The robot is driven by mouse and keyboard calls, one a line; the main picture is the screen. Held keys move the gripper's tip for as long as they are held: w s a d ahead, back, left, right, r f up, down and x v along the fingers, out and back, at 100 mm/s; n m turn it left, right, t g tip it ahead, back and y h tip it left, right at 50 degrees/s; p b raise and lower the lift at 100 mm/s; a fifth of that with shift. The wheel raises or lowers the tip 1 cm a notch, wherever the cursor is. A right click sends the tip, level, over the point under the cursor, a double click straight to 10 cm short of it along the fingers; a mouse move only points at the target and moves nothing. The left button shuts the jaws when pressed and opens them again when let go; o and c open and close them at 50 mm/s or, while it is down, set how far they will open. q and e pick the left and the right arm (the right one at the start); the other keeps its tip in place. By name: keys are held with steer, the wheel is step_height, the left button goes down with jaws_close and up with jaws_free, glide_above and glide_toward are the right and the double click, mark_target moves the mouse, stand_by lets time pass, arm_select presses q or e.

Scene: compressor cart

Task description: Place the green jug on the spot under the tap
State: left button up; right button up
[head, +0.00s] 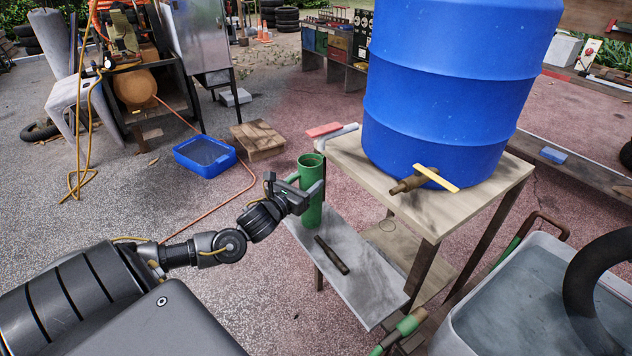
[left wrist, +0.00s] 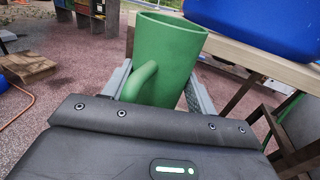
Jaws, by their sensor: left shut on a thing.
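The green jug (head: 311,172) is upright at the far end of the grey bench (head: 365,285). My left gripper (head: 307,194) is shut on it. In the left wrist view the jug (left wrist: 172,60) sits between the two fingers, its handle toward my wrist. I cannot tell whether its base touches the bench. The brass tap (head: 408,184) with a yellow lever (head: 436,178) sticks out from the blue barrel, to the right of the jug. A faint ring, seemingly the spot (head: 387,226), shows on the low wooden shelf below the tap. My right gripper is out of view.
The blue barrel (head: 455,80) stands on a wooden table (head: 430,218). A dark bar-like tool (head: 331,255) lies on the grey bench. A red block and a pale rolled object (head: 337,136) lie at the table's left corner. A water tub (head: 530,305) is at the lower right.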

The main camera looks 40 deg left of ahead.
arm_select(q)
steer(key=w, duration=0.2)
steer(key=shift+w+d+r, duration=0.1)
steer(key=shift+w+d, duration=0.2)
steer(key=shift+d, duration=0.05)
steer(key=shift+w+d+f, duration=0.1)
steer(key=shift+w+f, duration=0.1)
steer(key=shift+f, duration=0.25)
steer(key=shift+w+d+f, duration=0.1)
steer(key=shift+w+f, duration=0.1)
steer(key=shift+f, duration=0.3)
steer(key=o, duration=0.9)
steer(key=shift+c, duration=0.2)
steer(key=o, duration=0.4)
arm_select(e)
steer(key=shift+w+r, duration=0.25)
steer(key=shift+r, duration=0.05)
